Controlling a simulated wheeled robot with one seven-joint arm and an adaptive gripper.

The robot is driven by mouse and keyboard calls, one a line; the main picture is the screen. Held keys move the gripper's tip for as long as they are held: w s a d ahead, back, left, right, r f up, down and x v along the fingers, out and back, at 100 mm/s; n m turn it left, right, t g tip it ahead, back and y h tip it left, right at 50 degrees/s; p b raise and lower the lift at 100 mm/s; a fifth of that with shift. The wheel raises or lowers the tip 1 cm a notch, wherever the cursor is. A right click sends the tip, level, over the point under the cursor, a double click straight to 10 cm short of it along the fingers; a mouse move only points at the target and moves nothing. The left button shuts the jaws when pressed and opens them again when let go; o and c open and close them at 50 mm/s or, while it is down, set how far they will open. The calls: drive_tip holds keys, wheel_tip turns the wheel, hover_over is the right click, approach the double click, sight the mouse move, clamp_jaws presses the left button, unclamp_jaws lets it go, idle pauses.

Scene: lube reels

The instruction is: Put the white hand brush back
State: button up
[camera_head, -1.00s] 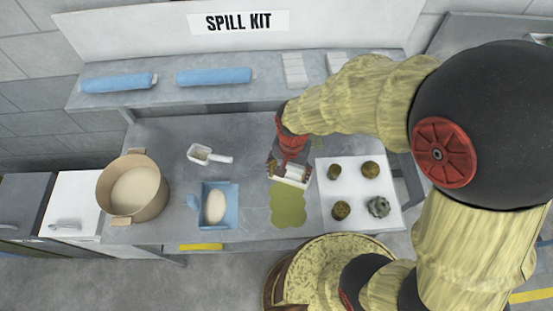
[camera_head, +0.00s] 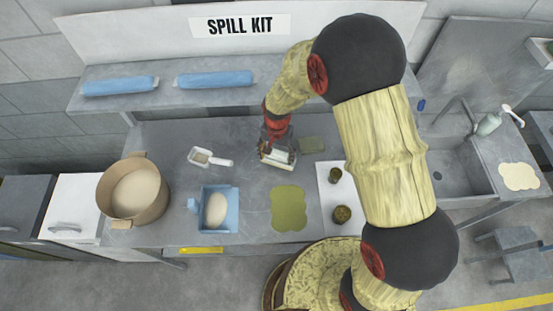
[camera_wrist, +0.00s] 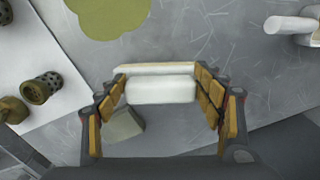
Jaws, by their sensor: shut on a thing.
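The white hand brush (camera_head: 277,155) is between the fingers of my gripper (camera_head: 275,150), over the back middle of the grey bench. The wrist view shows the brush (camera_wrist: 160,90) as a white block with a cream strip along one long side, lying crosswise between the padded fingers of my gripper (camera_wrist: 162,84). The fingers close on its two ends. I cannot tell whether the brush touches the bench or is slightly above it. A grey-green square piece (camera_head: 311,144) lies just right of the gripper; it also shows in the wrist view (camera_wrist: 124,125).
An olive-green puddle (camera_head: 288,207) lies in front of the brush. A white scoop (camera_head: 208,158), a blue dustpan (camera_head: 232,207) holding a pale lump and a tan tub (camera_head: 133,190) stand left. A white mat (camera_head: 325,190) with metal parts is right. A shelf (camera_head: 165,101) runs behind.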

sight(277, 160)
drive_tip(key=shift+w+f, duration=0.1)
drive_tip(key=shift+f, duration=1.55)
drive_tip(key=shift+f, duration=0.15)
drive_tip(key=o, duration=1)
drive_tip(key=shift+o, duration=0.2)
drive_tip(key=shift+r, duration=3.95)
